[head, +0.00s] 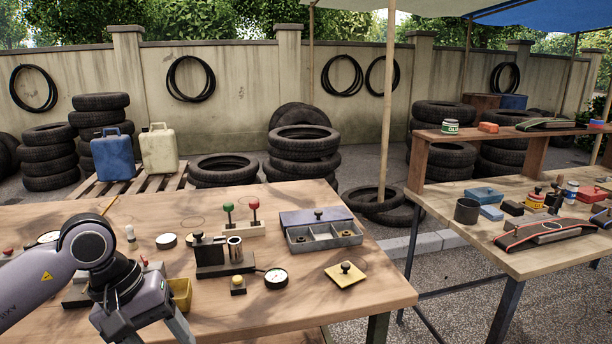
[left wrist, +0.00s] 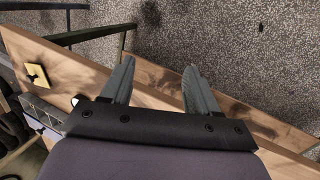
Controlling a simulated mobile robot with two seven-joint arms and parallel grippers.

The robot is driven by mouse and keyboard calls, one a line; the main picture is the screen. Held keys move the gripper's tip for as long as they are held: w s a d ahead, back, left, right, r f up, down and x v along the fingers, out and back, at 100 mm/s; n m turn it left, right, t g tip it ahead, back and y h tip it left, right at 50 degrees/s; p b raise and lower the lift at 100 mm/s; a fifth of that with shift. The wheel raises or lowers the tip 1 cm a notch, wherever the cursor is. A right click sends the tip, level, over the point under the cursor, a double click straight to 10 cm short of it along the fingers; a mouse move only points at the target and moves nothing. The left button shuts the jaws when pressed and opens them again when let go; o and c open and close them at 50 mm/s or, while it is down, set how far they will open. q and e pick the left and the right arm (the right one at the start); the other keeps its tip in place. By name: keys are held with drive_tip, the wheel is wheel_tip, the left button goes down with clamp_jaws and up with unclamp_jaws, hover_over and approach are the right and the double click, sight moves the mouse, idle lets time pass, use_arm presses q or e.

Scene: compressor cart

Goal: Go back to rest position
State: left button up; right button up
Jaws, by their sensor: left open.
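My left arm comes in from the left in the head view, and its gripper (head: 160,335) is partly cut off by the bottom edge of the picture. In the left wrist view the left gripper (left wrist: 157,80) has its two fingers apart with nothing between them. It hangs over the front edge of the wooden table (head: 345,300), with gravel ground beyond the fingers. My right gripper does not show in either view.
A yellow plate with a knob (head: 345,274), a divided metal tray (head: 325,236), a gauge (head: 276,278) and a dark block with a metal cylinder (head: 222,254) stand on the table. A yellow bin (head: 181,293) is beside my gripper. A second table (head: 480,225) stands at right.

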use_arm(q)
drive_tip(key=s+d+r+n+h+p, duration=0.1)
drive_tip(key=s+d+r+n+h, duration=0.15)
drive_tip(key=d+n+h, duration=0.55)
drive_tip(key=s+d+r+n+h+p, duration=0.2)
drive_tip(key=s+d+n+h, duration=0.3)
drive_tip(key=d, duration=0.4)
drive_tip(key=w+a+f+m+t+y+p, duration=0.1)
drive_tip(key=w+a+f+m+t+y, duration=0.3)
drive_tip(key=m+t, duration=0.95)
drive_tip(key=w+a+f+m+t+y+p, duration=0.1)
drive_tip(key=a+f+m+t+y, duration=0.3)
drive_tip(key=m, duration=1.8)
drive_tip(key=s+a+f+n+g+y, duration=0.3)
drive_tip(key=s+f+n, duration=0.3)
drive_tip(key=f+n, duration=0.2)
drive_tip(key=s+a+f+n+g+y+p, duration=0.1)
drive_tip(key=s+a+f+n+g+y, duration=0.2)
drive_tip(key=f+n, duration=0.5)
drive_tip(key=s+a+g, duration=0.1)
drive_tip(key=s+a, duration=0.1)
drive_tip(key=s, duration=0.1)
drive_tip(key=shift+s+f+y, duration=0.25)
drive_tip(key=shift+s+y, duration=0.05)
drive_tip(key=shift+s, duration=0.05)
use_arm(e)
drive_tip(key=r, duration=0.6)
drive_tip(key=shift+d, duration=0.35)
